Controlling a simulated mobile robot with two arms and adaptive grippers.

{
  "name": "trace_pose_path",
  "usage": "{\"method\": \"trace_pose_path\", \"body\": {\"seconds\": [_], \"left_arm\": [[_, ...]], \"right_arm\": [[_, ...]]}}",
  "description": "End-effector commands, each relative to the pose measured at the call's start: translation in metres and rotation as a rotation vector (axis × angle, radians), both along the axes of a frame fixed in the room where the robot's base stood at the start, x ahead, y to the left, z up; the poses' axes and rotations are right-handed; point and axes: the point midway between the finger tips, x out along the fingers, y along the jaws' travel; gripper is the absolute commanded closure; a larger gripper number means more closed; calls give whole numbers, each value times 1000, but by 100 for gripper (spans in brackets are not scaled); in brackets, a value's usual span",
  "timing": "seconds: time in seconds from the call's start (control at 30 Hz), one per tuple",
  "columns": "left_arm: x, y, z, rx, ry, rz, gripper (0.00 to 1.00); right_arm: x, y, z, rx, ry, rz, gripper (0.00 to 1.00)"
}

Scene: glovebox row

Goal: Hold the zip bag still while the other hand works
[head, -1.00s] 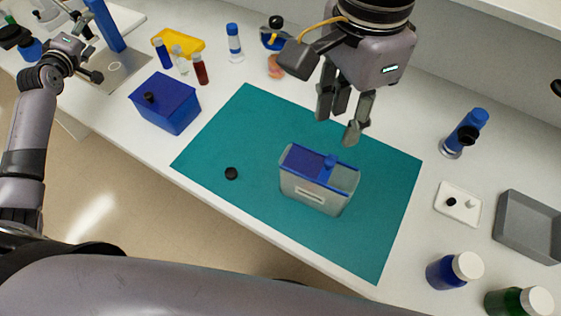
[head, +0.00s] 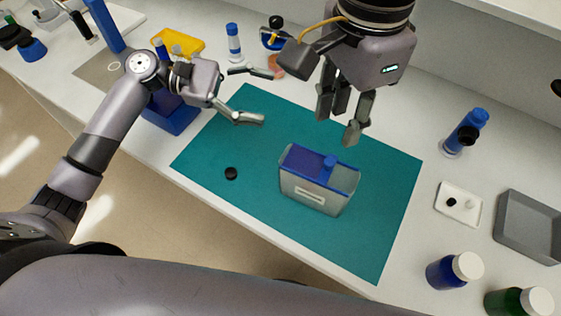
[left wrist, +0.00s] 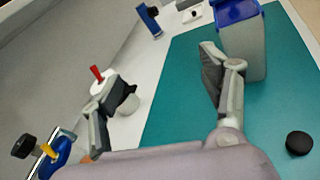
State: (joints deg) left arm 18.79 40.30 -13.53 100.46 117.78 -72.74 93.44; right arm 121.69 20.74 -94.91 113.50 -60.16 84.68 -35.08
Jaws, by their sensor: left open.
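The zip bag (head: 312,190), a translucent grey box-like pouch with a blue top and a pale label, stands upright on the teal mat (head: 380,225). A blue knob-like piece (head: 330,162) shows at its top. My left gripper (head: 262,96) is open and empty, up and to the left of the bag, apart from it. In the left wrist view the bag (left wrist: 244,48) is at the upper right, beyond one finger of the open left gripper (left wrist: 168,75). My right gripper (head: 339,122) hangs above and behind the bag, fingers apart and empty.
A small black cap (head: 231,173) lies on the mat left of the bag. A blue box (head: 172,118) stands left of the mat, partly behind my left arm. At right are a white tray (head: 458,204), a grey tray (head: 530,228) and capped bottles (head: 447,274).

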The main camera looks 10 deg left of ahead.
Motion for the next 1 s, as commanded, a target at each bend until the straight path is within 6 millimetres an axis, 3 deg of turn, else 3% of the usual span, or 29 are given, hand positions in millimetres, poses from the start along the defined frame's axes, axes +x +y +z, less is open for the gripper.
{"method": "trace_pose_path", "body": {"seconds": [0.1, 0.2, 0.27, 0.4, 0.5, 1.0], "left_arm": [[-50, -31, -22, -67, 166, -164, 30], [-83, -49, -36, -115, 273, -269, 30], [-95, -57, -48, -138, 316, -300, 30], [-98, -66, -72, -150, 338, -290, 30], [-100, -73, -77, -151, 339, -286, 30], [-114, -135, -78, -149, 336, -282, 30]], "right_arm": [[0, 0, 0, 0, 0, 0, 67], [0, 0, 0, 0, 0, 0, 67], [0, 0, 0, 0, 0, 0, 67], [0, 0, 0, 0, 0, 0, 67], [0, 0, 0, 0, 0, 0, 67], [0, 0, 0, 0, 0, 0, 67]]}}
